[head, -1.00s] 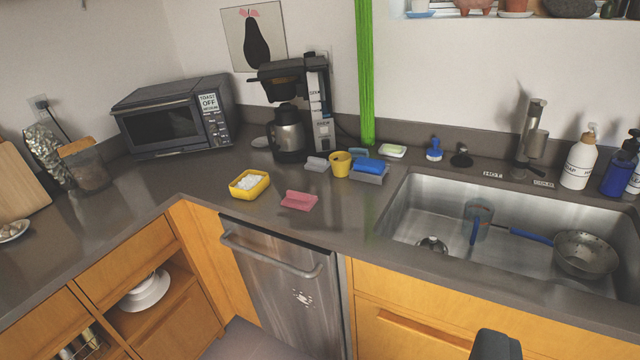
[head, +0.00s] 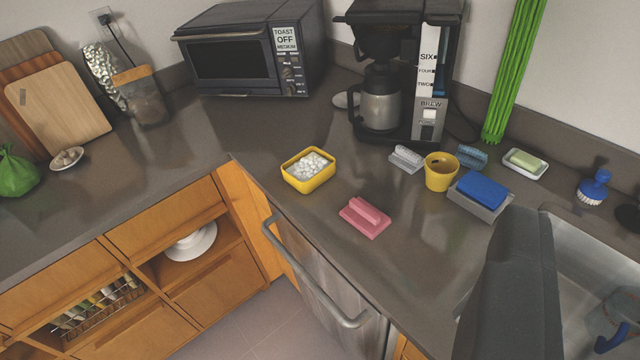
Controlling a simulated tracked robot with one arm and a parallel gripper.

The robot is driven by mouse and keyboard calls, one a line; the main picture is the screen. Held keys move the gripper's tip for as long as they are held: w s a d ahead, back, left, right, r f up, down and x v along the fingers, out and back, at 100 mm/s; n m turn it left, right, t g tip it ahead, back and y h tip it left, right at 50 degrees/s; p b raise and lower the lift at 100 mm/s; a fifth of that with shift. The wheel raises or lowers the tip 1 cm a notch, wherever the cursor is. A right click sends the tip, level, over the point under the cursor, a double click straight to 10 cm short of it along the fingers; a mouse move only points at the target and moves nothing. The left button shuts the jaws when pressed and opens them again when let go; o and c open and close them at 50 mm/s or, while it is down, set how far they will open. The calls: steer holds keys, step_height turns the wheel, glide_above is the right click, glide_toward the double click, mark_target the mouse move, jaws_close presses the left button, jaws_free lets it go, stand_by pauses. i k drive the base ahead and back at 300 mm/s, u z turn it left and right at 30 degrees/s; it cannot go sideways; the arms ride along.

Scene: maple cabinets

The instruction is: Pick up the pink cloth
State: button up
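The pink cloth (head: 366,217) lies folded on the dark grey countertop (head: 262,235), near the front edge above the dishwasher. It has a raised fold along its top and nothing covers it. A large dark part of my arm stands at the lower right, to the right of the cloth and apart from it, hiding part of the sink. My gripper's fingertips cannot be made out, so I cannot tell whether it is open or shut.
A yellow tub of white pieces (head: 309,170) stands left of the cloth. A yellow cup (head: 440,171), a blue sponge on a grey holder (head: 482,189) and a coffee maker (head: 400,75) stand behind. The dishwasher handle (head: 313,285) sticks out in front. The counter around the cloth is clear.

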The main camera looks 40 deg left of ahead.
mark_target(370, 221)
steer(key=u, duration=0.6)
steer(key=i, duration=1.05)
steer(key=u, duration=0.65)
